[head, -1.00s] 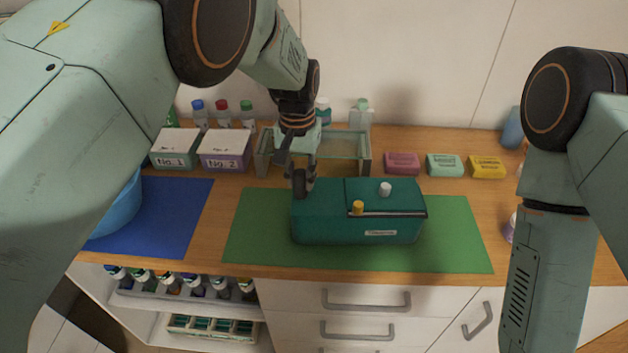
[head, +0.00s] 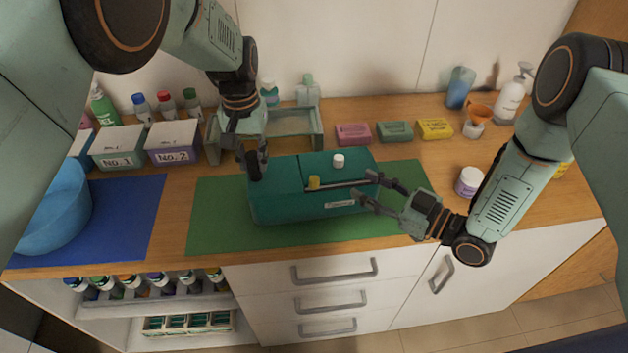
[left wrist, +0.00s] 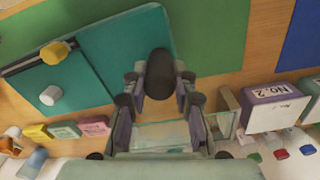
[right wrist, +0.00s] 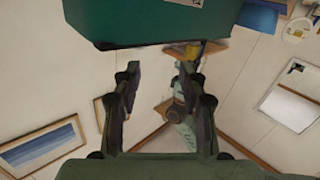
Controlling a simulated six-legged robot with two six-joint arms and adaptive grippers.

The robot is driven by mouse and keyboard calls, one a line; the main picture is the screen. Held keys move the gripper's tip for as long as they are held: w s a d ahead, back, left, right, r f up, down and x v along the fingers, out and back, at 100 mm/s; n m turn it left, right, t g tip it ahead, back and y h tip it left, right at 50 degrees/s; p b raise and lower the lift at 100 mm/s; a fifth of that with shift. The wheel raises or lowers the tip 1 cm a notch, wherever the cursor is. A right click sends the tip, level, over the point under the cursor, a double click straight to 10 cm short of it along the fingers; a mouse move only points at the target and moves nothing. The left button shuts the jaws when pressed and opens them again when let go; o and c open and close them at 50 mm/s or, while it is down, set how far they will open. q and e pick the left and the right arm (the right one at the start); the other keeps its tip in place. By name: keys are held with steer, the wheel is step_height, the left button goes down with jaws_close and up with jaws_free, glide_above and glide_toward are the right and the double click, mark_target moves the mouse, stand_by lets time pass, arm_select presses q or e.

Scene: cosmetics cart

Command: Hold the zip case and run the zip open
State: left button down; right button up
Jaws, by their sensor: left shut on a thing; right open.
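The teal zip case (head: 300,205) lies on the green mat (head: 215,225), with a dark slot along its top. A yellow knob (head: 314,183) sits at the slot's left end and a white knob (head: 338,160) stands behind it; both show in the left wrist view, yellow (left wrist: 55,52) and white (left wrist: 50,95). My left gripper (head: 253,165) is shut on a black upright grip (left wrist: 159,73) at the case's left end. My right gripper (head: 365,187) is open and empty at the case's right end. In the right wrist view the case (right wrist: 150,22) is above the open fingers (right wrist: 158,72).
Boxes No. 1 (head: 118,148) and No. 2 (head: 172,142) and a glass-sided tray (head: 290,123) stand behind. Soap bars (head: 395,131) line the back. A white jar (head: 469,181) is near my right arm. A blue bowl (head: 55,210) is at left.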

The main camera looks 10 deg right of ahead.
mark_target(319, 184)
steer(key=w+a+g+y, duration=0.1)
steer(key=a, duration=0.2)
steer(key=w+a+g+y, duration=0.1)
steer(key=a, duration=0.3)
steer(key=w+a+n+g+y, duration=0.1)
steer(key=a, duration=0.3)
steer(key=shift+w+a+f, duration=0.1)
steer(key=shift+w+f, duration=0.15)
steer(key=shift+w, duration=0.05)
steer(key=shift+w, duration=0.1)
steer(key=shift+c, duration=0.2)
jaws_close()
stand_by(0.5)
